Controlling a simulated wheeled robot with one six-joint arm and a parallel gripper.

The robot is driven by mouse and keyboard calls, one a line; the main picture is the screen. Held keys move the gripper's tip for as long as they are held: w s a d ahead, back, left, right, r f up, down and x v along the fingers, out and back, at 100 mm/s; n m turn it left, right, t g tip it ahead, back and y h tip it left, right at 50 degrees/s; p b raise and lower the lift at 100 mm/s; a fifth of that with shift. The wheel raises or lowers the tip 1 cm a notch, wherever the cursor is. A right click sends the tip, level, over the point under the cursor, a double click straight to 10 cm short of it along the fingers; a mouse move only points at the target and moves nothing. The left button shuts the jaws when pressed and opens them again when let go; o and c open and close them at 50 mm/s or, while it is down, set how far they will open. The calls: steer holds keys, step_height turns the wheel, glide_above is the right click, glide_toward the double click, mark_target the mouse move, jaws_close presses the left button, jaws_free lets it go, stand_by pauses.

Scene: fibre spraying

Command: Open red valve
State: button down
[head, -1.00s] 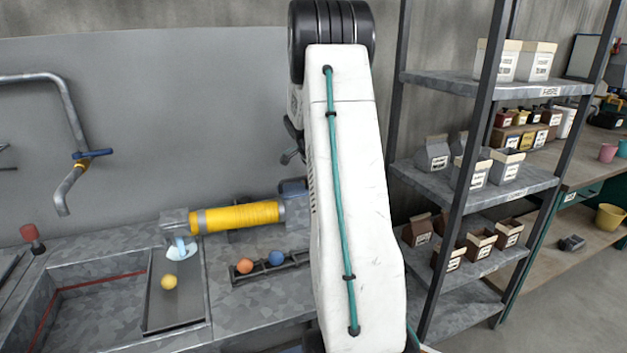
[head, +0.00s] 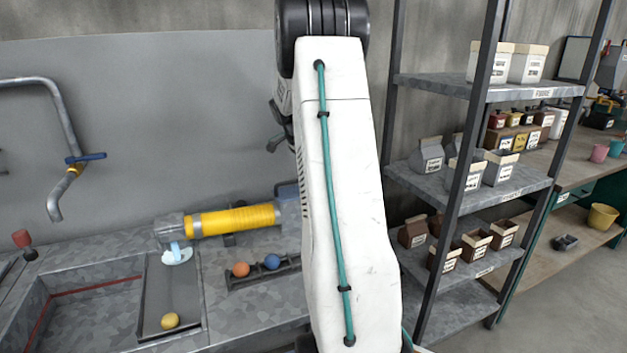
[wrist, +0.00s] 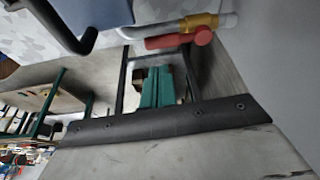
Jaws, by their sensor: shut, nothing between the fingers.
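The red valve (wrist: 180,38) shows in the wrist view near the top, a red handle next to a yellow collar (wrist: 199,22) on a pale grey pipe. The handle lies along the picture, roughly crosswise to me. My gripper (wrist: 160,72) is in the middle of the wrist view, shut and empty, below the red handle in the picture and apart from it. In the head view my white arm fills the centre and hides my gripper; I do not see this valve there.
A bent pipe with a blue valve (head: 85,158) hangs at the left. The counter holds a yellow cylinder (head: 232,220), an orange ball (head: 240,269), a blue ball (head: 272,262) and a yellow ball (head: 170,320). A shelf rack (head: 490,93) with boxes stands close to my arm's right.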

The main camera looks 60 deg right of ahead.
steer(key=shift+v, duration=2.15)
